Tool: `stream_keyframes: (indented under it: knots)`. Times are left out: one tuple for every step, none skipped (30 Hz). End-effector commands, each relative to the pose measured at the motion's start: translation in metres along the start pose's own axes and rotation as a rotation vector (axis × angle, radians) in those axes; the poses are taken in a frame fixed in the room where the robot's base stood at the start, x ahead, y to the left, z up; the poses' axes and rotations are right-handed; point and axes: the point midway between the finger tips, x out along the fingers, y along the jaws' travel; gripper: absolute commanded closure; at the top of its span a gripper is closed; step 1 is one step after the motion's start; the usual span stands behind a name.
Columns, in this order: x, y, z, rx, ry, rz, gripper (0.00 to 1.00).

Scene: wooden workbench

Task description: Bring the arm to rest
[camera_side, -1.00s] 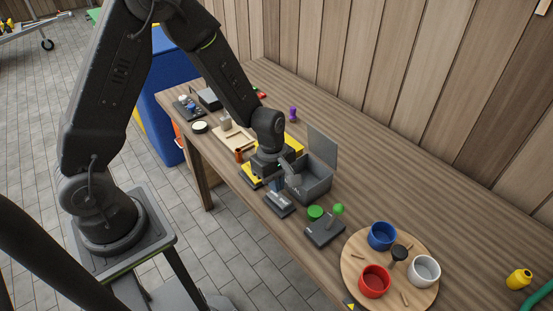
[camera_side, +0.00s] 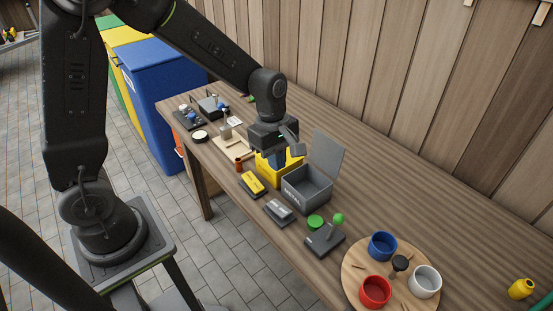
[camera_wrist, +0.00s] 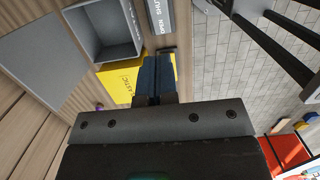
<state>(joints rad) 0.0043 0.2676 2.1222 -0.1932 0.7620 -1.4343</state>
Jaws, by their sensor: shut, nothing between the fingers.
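My gripper (camera_side: 278,160) hangs over the workbench (camera_side: 440,200), above a yellow box (camera_side: 267,172) and just behind the left side of an open grey box (camera_side: 305,190). In the wrist view my gripper's blue fingers (camera_wrist: 156,78) are together with nothing between them. They cover part of the yellow box (camera_wrist: 120,85) there, and the grey box (camera_wrist: 105,30) shows beyond them, open and empty as far as I can see. I cannot tell the exact height of the fingertips over the yellow box.
A yellow-topped block (camera_side: 253,183) and a grey-topped block (camera_side: 279,211) sit along the front edge. The back right of the bench is mostly clear.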

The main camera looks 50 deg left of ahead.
Motion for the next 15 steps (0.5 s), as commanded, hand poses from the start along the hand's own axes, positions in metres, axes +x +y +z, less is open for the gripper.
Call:
stream_keyframes:
  knots:
    - [-0.002, -0.001, 0.0, 0.011, 0.001, 0.005, 1.0]
    - [-0.005, -0.002, 0.0, 0.025, 0.002, 0.01, 1.0]
    - [-0.01, -0.004, 0.001, 0.056, 0.004, 0.021, 1.0]
    - [-0.016, -0.005, 0.001, 0.088, 0.007, 0.032, 1.0]
    - [-0.023, -0.008, 0.001, 0.129, 0.012, 0.045, 1.0]
    - [-0.033, -0.013, 0.002, 0.194, 0.02, 0.065, 1.0]
    - [-0.042, -0.018, 0.002, 0.251, 0.028, 0.083, 1.0]
    - [-0.051, -0.023, 0.003, 0.314, 0.038, 0.101, 1.0]
    - [-0.063, -0.031, 0.003, 0.403, 0.054, 0.126, 1.0]
    - [-0.071, -0.037, 0.003, 0.472, 0.069, 0.142, 1.0]
    - [-0.08, -0.044, 0.004, 0.541, 0.085, 0.161, 1.0]
    - [-0.09, -0.053, 0.004, 0.632, 0.107, 0.182, 1.0]
    - [-0.097, -0.06, 0.004, 0.7, 0.127, 0.197, 1.0]
    - [-0.104, -0.067, 0.003, 0.768, 0.147, 0.21, 1.0]
    - [-0.112, -0.076, 0.003, 0.857, 0.175, 0.227, 1.0]
